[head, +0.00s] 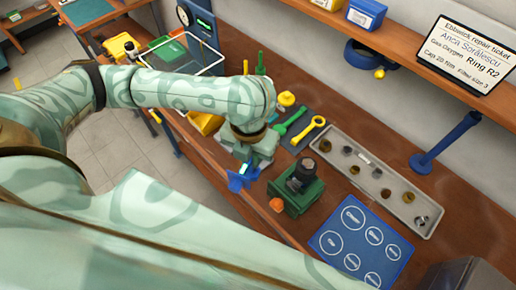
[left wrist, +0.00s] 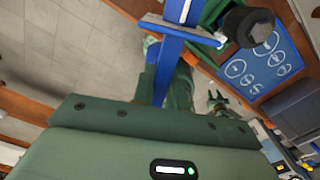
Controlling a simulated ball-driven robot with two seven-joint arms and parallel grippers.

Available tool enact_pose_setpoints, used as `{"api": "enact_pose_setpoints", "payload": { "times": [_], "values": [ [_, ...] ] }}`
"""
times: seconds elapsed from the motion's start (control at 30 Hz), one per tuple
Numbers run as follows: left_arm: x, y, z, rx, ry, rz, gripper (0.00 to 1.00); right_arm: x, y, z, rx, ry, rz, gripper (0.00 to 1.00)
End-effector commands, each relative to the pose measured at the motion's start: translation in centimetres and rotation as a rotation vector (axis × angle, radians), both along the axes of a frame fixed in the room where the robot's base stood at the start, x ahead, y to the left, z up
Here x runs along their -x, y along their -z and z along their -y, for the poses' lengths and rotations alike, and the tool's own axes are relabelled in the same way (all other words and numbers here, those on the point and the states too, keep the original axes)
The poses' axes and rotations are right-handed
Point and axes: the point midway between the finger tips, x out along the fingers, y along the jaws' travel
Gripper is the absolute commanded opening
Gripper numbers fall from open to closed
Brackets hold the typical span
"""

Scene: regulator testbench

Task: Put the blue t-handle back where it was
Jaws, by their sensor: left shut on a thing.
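My left gripper (head: 243,172) is shut on the blue t-handle (head: 236,184) and holds it in front of the bench, left of the green block. In the left wrist view the blue t-handle (left wrist: 174,45) shows as a long blue bar with a crosspiece near the top. Its lower end is hidden behind the dark green gripper body (left wrist: 150,120).
A green block (head: 299,197) with a black cylinder and an orange knob stands close to the right of the gripper. A blue mat (head: 327,243) with white circles and a grey tray (head: 330,166) of small parts lie farther right. A green tool (head: 290,124) and yellow wrench (head: 310,133) lie behind.

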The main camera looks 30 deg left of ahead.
Motion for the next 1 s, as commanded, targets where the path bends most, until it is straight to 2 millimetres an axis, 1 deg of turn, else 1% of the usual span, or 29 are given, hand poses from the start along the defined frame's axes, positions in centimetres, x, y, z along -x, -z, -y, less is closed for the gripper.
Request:
{"api": "enact_pose_setpoints", "payload": {
  "times": [0.03,0.23,0.27,0.3,0.4,0.5,0.67,0.77,0.9,1.0],
  "values": [
    [-1.1,0.9,-0.4,0.0,-0.008,-0.001,0.0,0.1,0.7,0.1,0.0,0.0,-0.001,0.36],
    [-6.3,3.4,-2.1,0.0,-0.01,-0.001,0.0,0.2,2.1,0.1,0.002,0.001,-0.003,0.36],
    [-7.0,3.8,-2.3,0.0,-0.01,-0.002,0.0,0.2,2.3,0.2,0.001,0.001,-0.005,0.36],
    [-7.6,4.9,-2.5,0.001,-0.009,-0.004,0.0,0.3,2.8,0.2,0.002,0.001,-0.006,0.36],
    [-9.1,6.7,-3.0,0.0,-0.008,-0.003,0.0,0.3,3.6,0.2,0.001,0.001,-0.008,0.36],
    [-10.2,8.0,-3.3,0.001,-0.006,-0.003,0.0,0.4,4.1,0.2,0.002,0.001,-0.009,0.36],
    [-11.0,8.7,-3.6,0.0,-0.005,0.0,0.0,0.5,4.3,0.1,0.002,0.0,-0.01,0.36],
    [-11.5,9.5,-3.8,0.001,-0.005,-0.001,0.0,0.5,4.7,0.1,0.002,0.0,-0.011,0.36],
    [-11.3,11.8,-3.8,0.0,-0.004,-0.002,0.0,0.6,5.5,0.1,0.002,0.0,-0.014,0.36],
    [-11.4,12.3,-3.8,0.0,-0.005,0.002,0.0,0.7,5.5,0.1,0.002,0.0,-0.014,0.36]
  ]
}}
